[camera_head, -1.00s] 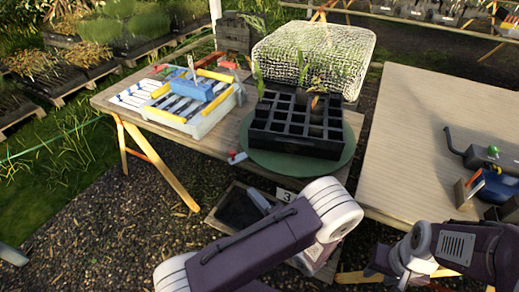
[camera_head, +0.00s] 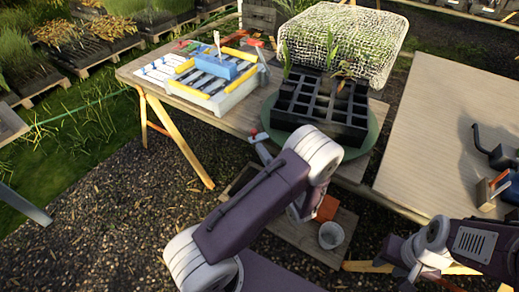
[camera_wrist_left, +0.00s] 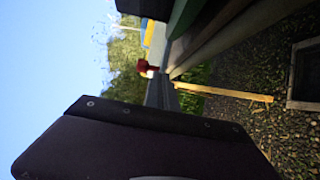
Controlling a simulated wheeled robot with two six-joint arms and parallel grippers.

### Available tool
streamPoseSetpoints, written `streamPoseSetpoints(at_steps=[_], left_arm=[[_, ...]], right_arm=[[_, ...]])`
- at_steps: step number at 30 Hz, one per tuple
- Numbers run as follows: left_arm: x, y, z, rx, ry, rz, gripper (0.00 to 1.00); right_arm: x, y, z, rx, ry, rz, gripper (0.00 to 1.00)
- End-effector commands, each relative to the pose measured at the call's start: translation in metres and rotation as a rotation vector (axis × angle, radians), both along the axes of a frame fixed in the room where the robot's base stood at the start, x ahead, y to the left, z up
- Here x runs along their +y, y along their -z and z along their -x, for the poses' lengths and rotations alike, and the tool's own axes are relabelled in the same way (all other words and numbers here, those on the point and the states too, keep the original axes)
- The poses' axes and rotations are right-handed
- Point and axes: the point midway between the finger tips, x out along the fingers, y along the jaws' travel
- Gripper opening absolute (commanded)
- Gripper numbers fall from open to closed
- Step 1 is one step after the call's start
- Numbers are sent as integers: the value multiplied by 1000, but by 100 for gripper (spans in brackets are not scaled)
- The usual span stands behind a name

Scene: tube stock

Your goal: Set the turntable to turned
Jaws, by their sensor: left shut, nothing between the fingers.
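The turntable (camera_head: 375,142) is a round green disc on the wooden table, bearing a black compartment tray (camera_head: 318,112) with a few green seedlings. A small red-ended piece (camera_head: 253,134) shows at the disc's left front edge; a red piece also shows in the left wrist view (camera_wrist_left: 146,66). My left gripper (camera_head: 262,150) is shut and empty, its tips close to that red piece; I cannot tell whether they touch. My left forearm covers part of the disc's front edge. My right arm shows at lower right, but its gripper does not.
A blue-and-yellow framed rack (camera_head: 205,80) stands left of the turntable. A white mesh-covered block (camera_head: 340,42) is behind the tray. Another wooden table (camera_head: 445,125) stands at right, its near left part bare. A pot (camera_head: 331,235) sits on a low board below.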

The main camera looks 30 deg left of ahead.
Motion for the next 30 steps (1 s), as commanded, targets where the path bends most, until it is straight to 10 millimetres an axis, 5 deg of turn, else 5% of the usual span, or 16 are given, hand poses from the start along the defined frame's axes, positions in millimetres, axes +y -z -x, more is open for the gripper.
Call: streamPoseSetpoints(at_steps=[17,30], left_arm=[[17,-1,-11,1,-1,1,0],[79,-1,-53,-1,-1,1,0]], right_arm=[[0,0,0,0,0,0,36],[0,-14,0,0,0,0,36]])
